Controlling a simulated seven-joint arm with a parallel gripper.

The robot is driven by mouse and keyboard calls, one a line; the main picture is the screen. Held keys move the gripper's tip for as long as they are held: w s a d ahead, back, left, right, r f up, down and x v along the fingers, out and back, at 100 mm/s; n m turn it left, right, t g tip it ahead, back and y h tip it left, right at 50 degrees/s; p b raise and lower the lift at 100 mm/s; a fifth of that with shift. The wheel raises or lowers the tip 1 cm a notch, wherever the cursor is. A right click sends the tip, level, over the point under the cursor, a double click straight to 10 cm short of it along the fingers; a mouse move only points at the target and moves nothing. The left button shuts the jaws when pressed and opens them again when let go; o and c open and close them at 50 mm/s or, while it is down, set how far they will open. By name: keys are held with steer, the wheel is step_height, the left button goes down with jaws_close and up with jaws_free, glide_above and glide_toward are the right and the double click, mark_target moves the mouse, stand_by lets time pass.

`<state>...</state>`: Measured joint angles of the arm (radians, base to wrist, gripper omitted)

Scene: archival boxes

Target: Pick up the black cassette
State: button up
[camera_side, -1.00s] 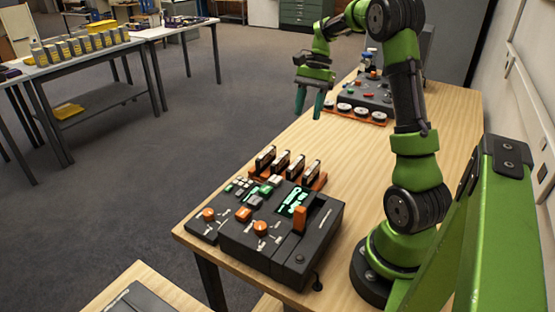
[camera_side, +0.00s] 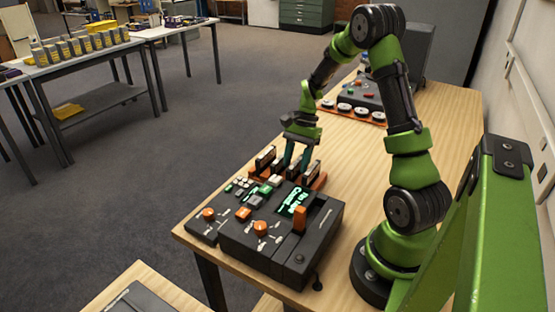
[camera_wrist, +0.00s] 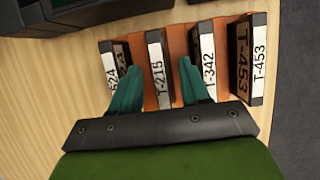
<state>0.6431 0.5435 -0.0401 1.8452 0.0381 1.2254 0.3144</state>
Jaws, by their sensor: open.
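Several dark cassettes with pale labels stand upright in an orange rack (camera_side: 318,183), which also shows in the wrist view (camera_wrist: 178,42). In the wrist view they read T-453 (camera_wrist: 240,60), T-342 (camera_wrist: 206,62), T-215 (camera_wrist: 156,60) and one ending in 24 (camera_wrist: 110,62). All look black or dark brown; I cannot tell which one the task means. My gripper (camera_side: 296,158) is open, its teal fingers on either side of T-215. The gripper (camera_wrist: 160,72) shows a gap between each finger and that cassette. The finger tips' depth is unclear.
A dark control deck (camera_side: 275,245) with orange knobs stands in front of the rack, near the wooden table's (camera_side: 345,165) edge. Another dark device (camera_side: 368,95) and an orange tray of round reels (camera_side: 352,112) stand farther back. Bare wood lies right of the rack.

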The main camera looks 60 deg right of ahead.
steer(key=shift+a+f, duration=0.2)
steer(key=shift+f, duration=0.25)
steer(key=shift+f, duration=0.2)
stand_by(0.4)
jaws_close()
